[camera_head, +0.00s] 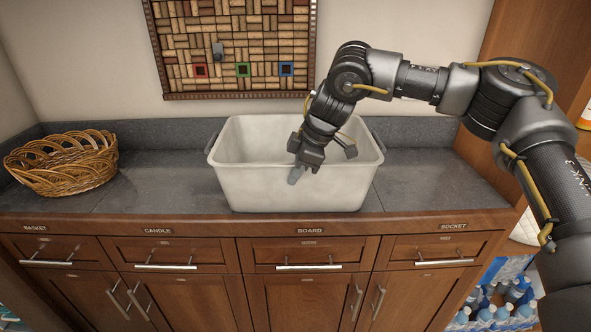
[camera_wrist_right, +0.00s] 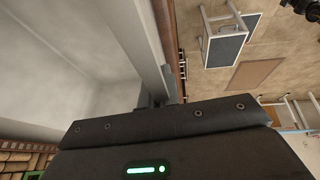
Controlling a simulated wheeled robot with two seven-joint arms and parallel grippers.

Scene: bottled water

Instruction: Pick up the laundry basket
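A large off-white tub (camera_head: 285,187), which I take as the laundry basket, stands upright on the grey counter, with a dark handle at each end. My left gripper is not in the head view.
A wicker basket (camera_head: 62,165) sits at the counter's left end. The counter (camera_head: 150,180) is clear between it and the tub. A cork board (camera_head: 238,45) hangs on the wall behind. Bottled water (camera_head: 500,298) is on the floor at right. Drawers line the counter's front.

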